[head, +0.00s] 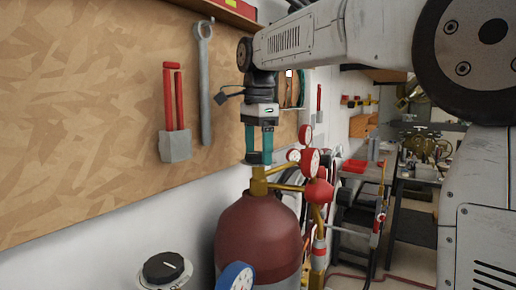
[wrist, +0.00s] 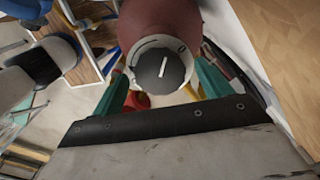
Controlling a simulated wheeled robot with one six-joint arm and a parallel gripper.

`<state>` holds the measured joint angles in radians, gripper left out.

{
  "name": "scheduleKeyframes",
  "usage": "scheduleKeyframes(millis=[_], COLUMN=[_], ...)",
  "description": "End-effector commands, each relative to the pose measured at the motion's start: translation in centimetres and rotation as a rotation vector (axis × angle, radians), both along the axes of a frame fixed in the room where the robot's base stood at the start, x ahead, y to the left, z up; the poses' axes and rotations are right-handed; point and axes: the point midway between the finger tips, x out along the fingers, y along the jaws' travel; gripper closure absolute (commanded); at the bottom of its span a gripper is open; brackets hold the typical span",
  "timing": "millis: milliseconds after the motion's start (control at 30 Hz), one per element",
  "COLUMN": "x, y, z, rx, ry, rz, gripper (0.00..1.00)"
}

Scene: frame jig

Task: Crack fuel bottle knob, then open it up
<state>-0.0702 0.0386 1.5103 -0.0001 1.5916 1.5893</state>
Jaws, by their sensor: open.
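The red bottle (head: 258,235) stands by the wall with a brass valve (head: 259,186) and a black knob (head: 258,158) on top. I take it as the fuel bottle. My gripper (head: 260,150) points straight down over it, with its teal fingers open on either side of the knob. In the wrist view the knob (wrist: 160,72) lies between the fingers (wrist: 160,88), with small gaps visible, so it does not look gripped. Its white pointer line is near upright, tilted slightly right. A pale dial ring (wrist: 180,48) with a "0" mark surrounds it.
A second knob (head: 163,266) on a pale dial stands at the front left, near a blue gauge (head: 236,277). Red gauges (head: 311,161) and brass fittings (head: 318,215) sit right of the valve. A board (head: 90,110) with hanging tools is behind left.

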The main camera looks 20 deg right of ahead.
Motion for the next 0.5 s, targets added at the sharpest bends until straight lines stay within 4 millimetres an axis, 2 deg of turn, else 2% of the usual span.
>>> scheduleKeyframes(millis=[133,300,500], x=[-0.01,-0.01,0.0], y=[0.0,0.0,0.0], z=[0.02,0.03,0.04], rx=[0.0,0.0,0.0], ry=[0.0,0.0,0.0], rz=[0.0,0.0,0.005], gripper=[0.23,0.67,0.67])
